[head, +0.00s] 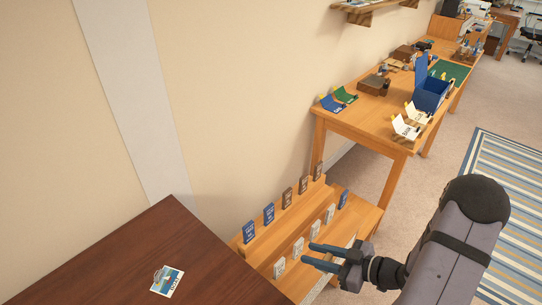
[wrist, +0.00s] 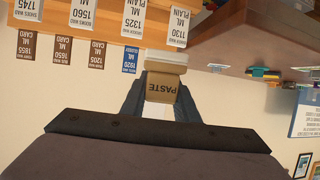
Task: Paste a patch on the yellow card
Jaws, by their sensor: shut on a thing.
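My gripper (head: 317,256) is in front of the stepped wooden rack in the head view. In the wrist view, my gripper (wrist: 160,100) is shut on a tan piece marked PASTE (wrist: 161,95), with a white part below the lettering. In the head view the held piece is too small to make out. No plainly all-yellow card shows. A small card with a blue, white and yellowish picture (head: 167,281) lies flat on the dark brown tabletop. Pale cards with yellow tips (head: 405,127) stand on the far wooden table; I cannot tell which is the yellow card.
The stepped rack (head: 290,222) holds several blue, brown and grey tags; its tags also show upside down in the wrist view (wrist: 131,60). The dark tabletop (head: 215,262) is mostly bare. The far table (head: 375,117) carries a blue box (head: 432,94), a blue card and a green card.

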